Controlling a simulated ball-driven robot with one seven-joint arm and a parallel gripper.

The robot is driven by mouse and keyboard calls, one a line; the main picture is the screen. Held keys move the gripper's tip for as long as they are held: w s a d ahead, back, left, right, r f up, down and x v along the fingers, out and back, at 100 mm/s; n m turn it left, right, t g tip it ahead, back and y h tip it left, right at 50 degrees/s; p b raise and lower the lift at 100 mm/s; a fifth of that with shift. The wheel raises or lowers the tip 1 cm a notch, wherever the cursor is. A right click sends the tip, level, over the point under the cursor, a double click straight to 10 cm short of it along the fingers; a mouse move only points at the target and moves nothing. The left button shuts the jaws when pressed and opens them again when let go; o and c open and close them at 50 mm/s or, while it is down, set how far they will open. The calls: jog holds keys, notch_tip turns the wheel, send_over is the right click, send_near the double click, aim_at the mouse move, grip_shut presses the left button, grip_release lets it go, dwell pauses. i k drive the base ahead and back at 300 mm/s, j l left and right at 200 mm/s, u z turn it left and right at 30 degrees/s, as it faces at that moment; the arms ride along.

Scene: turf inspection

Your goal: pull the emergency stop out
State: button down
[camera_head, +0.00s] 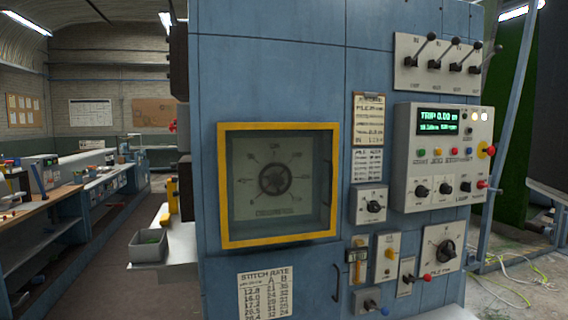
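The emergency stop (490,152) appears to be the red mushroom button on a yellow round base. It sticks out at the right edge of the grey control box (399,150), beside the display. The box is fixed to the right part of the blue machine cabinet (270,60). From this angle I cannot tell whether the button is pushed in or out. The lit display (444,122) on the box reads "TRIP 0.00" in green. My gripper is not in view.
A lever panel (437,62) sits above the box; dials and switches sit below. A yellow-framed window (224,190) is at the cabinet's middle. A grey bin (147,250) stands on a shelf at left. Cables (510,285) lie on the floor at right.

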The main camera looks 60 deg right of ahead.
aim_at(491, 150)
jog(key=z, duration=2.5)
